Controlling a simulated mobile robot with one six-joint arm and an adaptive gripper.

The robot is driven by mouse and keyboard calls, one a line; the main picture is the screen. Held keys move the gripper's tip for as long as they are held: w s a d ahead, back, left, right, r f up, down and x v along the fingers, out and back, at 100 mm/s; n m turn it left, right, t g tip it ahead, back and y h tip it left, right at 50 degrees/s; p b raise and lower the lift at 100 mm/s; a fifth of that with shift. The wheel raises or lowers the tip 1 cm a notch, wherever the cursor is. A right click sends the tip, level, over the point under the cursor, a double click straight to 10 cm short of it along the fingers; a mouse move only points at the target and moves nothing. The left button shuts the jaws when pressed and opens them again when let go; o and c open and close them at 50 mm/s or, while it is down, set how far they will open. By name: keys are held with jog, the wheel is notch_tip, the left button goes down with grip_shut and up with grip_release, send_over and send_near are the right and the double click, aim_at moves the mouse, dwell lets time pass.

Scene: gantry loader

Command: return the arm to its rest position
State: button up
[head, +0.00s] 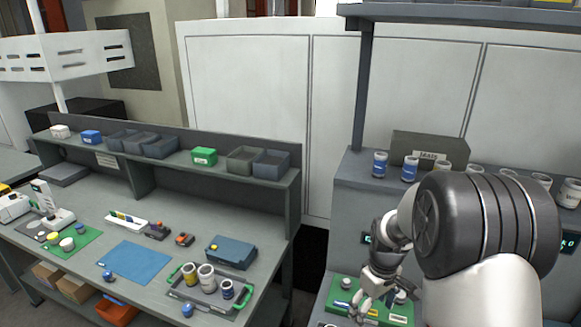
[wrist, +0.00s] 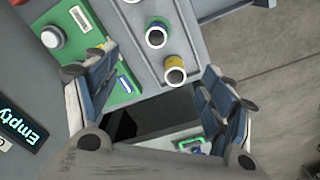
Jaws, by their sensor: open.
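My arm rises at the right of the head view, and my gripper (head: 375,300) hangs at its end, low over the green board (head: 340,311) at the front of the right-hand station. In the wrist view my gripper (wrist: 160,95) has its two blue-padded fingers spread wide with nothing between them. The green board (wrist: 95,50) shows there beyond the left finger, with a round white-topped part on it. Two open cylinders, one with a blue band (wrist: 156,35) and one with a yellow band (wrist: 174,72), stand beyond the fingertips and apart from them.
A grey workbench (head: 180,255) stands at the left with a blue mat (head: 136,262), a tray of cylinders (head: 200,292) and shelf bins. Several cups line the right station's ledge near a grey box (head: 428,147). A dark gap separates the two stations.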

jog(key=s+a+r+m+t+b, duration=0.25)
jog(key=s+a+r+b, duration=0.3)
jog(key=s+r, duration=0.55)
jog(key=s+a+m+t+b, duration=0.1)
jog(key=s+a+b, duration=0.1)
jog(key=s, duration=0.5)
jog(key=s+a+m+b, duration=0.2)
jog(key=s+b, duration=0.1)
jog(key=s, duration=0.5)
jog(key=shift+f+t, duration=0.35)
jog(key=shift+f, duration=0.05)
jog(key=shift+s+d, duration=0.1)
